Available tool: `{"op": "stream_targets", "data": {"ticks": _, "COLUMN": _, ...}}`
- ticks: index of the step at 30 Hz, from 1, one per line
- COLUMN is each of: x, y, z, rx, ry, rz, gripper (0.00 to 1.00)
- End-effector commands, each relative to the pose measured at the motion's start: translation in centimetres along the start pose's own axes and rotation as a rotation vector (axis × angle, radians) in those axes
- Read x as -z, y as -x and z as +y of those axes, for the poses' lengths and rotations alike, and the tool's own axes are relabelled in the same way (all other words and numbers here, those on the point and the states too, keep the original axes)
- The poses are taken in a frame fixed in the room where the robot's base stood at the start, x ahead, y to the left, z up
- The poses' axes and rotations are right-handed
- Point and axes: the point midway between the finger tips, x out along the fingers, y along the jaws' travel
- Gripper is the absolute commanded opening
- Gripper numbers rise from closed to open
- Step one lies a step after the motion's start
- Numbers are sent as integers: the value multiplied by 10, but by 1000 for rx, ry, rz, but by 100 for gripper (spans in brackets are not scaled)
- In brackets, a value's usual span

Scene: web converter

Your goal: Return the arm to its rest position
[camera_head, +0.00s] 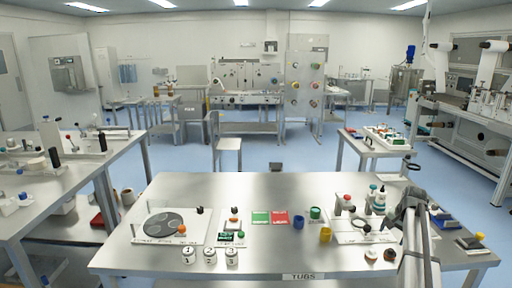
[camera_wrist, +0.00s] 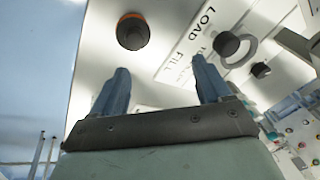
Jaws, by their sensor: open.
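My gripper (camera_wrist: 162,84) shows in the wrist view with its two blue-grey fingers apart and nothing between them. In the head view my arm rises from the bottom right edge and bends over the right part of the steel table (camera_head: 290,190). Its end is near the white station board (camera_head: 345,238); the fingertips are too small to make out there. No rest position is marked in either view.
A small bottle (camera_head: 379,200), a yellow cup (camera_head: 325,234) and a blue block (camera_head: 445,222) stand around my arm. Three white numbered jars (camera_head: 210,256) stand at the front. The back middle of the table is clear.

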Motion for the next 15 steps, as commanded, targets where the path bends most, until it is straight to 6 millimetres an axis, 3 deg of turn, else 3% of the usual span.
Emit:
{"op": "stream_targets", "data": {"ticks": 1, "x": -20, "y": 1, "z": 26, "rx": -11, "ry": -4, "rz": 3, "gripper": 77}}
{"op": "stream_targets", "data": {"ticks": 3, "x": -33, "y": 2, "z": 49, "rx": -22, "ry": -6, "rz": 7, "gripper": 77}}
{"op": "stream_targets", "data": {"ticks": 9, "x": -69, "y": 2, "z": 101, "rx": -50, "ry": -6, "rz": 12, "gripper": 77}}
{"op": "stream_targets", "data": {"ticks": 12, "x": -88, "y": -7, "z": 117, "rx": -64, "ry": 3, "rz": 2, "gripper": 77}}
{"op": "stream_targets", "data": {"ticks": 15, "x": -102, "y": -23, "z": 118, "rx": -72, "ry": 22, "rz": -18, "gripper": 77}}
